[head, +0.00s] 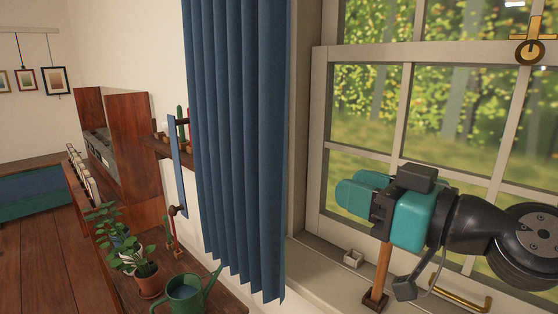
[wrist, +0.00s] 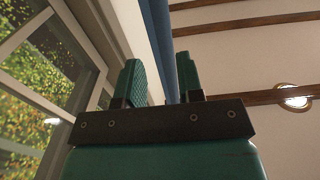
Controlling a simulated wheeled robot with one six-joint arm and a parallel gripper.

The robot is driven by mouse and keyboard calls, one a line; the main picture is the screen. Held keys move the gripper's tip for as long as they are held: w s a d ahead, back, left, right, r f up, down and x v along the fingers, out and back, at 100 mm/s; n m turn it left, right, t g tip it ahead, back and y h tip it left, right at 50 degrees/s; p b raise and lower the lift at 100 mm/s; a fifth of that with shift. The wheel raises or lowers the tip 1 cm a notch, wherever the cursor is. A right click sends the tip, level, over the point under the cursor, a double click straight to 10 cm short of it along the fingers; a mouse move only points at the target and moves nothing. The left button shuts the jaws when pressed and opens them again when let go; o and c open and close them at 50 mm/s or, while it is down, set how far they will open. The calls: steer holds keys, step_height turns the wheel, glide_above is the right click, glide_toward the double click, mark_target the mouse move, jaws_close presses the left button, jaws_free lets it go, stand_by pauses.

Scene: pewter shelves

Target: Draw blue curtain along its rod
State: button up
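The blue curtain (head: 238,130) hangs in pleats at the left side of the window, its top cut off by the picture. Its rod does not show clearly in either view. My gripper (head: 355,192) is teal and black and sits in front of the window panes, to the right of the curtain with a visible gap. In the wrist view the two fingers (wrist: 160,82) stand apart. A narrow blue strip (wrist: 158,35), which looks like the curtain seen edge-on, lines up with the space between them. I see nothing held.
The window frame (head: 320,130) and sill (head: 325,258) lie beside my arm. A small pale block (head: 353,258) and a brown upright bar (head: 382,270) stand near the sill. A green watering can (head: 186,295) and a potted plant (head: 147,280) stand below left of the curtain.

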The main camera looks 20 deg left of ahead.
mark_target(277, 162)
steer(key=p+x, duration=0.6)
steer(key=x, duration=0.8)
steer(key=shift+a, duration=0.35)
jaws_close()
